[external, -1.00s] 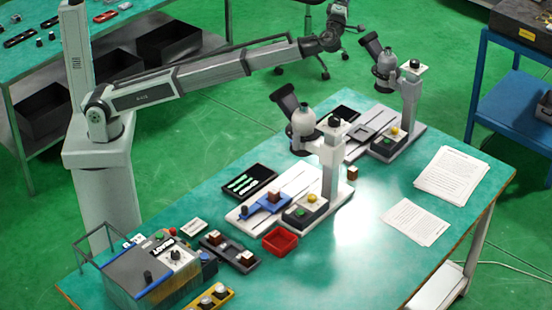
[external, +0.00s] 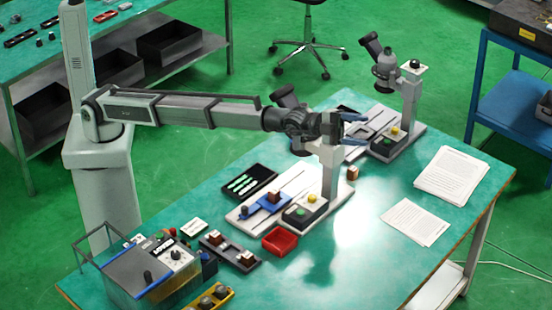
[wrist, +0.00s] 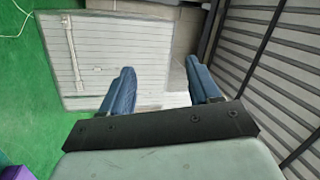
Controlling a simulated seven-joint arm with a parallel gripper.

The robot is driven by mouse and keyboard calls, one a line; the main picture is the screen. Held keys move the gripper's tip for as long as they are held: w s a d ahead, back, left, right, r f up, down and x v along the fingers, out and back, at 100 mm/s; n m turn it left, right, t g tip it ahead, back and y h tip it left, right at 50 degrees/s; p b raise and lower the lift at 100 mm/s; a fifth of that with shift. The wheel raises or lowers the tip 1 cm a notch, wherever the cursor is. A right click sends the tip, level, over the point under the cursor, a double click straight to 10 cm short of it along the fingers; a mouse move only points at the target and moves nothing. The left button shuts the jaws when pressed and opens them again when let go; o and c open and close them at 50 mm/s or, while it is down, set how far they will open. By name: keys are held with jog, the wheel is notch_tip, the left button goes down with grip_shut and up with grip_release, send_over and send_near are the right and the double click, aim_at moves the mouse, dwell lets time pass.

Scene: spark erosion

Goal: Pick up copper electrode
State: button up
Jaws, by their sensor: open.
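Several small copper-brown blocks show in the external view. One block (external: 273,196) sits on the blue fixture of the nearer microscope machine. Another block (external: 352,173) is at the right of that machine's column. Brown-topped blocks (external: 215,237) also sit in a dark holder (external: 231,252) at the front. I cannot tell which is the copper electrode. My gripper (external: 360,129) is open and empty, raised above the table by the head of the nearer machine. In the wrist view my gripper (wrist: 158,70) has its blue fingers spread, with no block between them.
The two microscope machines, one nearer (external: 330,170) and one farther (external: 411,95), stand tall on the table. A red tray (external: 280,241), a black tray of green-and-white tools (external: 262,172) and a control box (external: 155,270) lie around. Paper sheets (external: 465,175) cover part of the right.

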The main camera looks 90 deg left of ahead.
jog(key=s+d+f+m+g+y, duration=0.1)
jog(key=s+f+m+g+y, duration=0.15)
jog(key=f, duration=0.55)
jog(key=s+d+f+m+g+y, duration=0.15)
jog(key=s+f, duration=0.25)
jog(key=f, duration=0.5)
jog(key=m+g+y, duration=0.2)
jog(key=g+y, duration=0.1)
jog(key=y, duration=1.5)
send_near(273, 191)
jog(key=x, duration=0.9)
jog(key=shift+w+a+f, duration=0.15)
jog(key=shift+w+a, duration=0.1)
jog(key=shift+a, duration=0.05)
grip_shut()
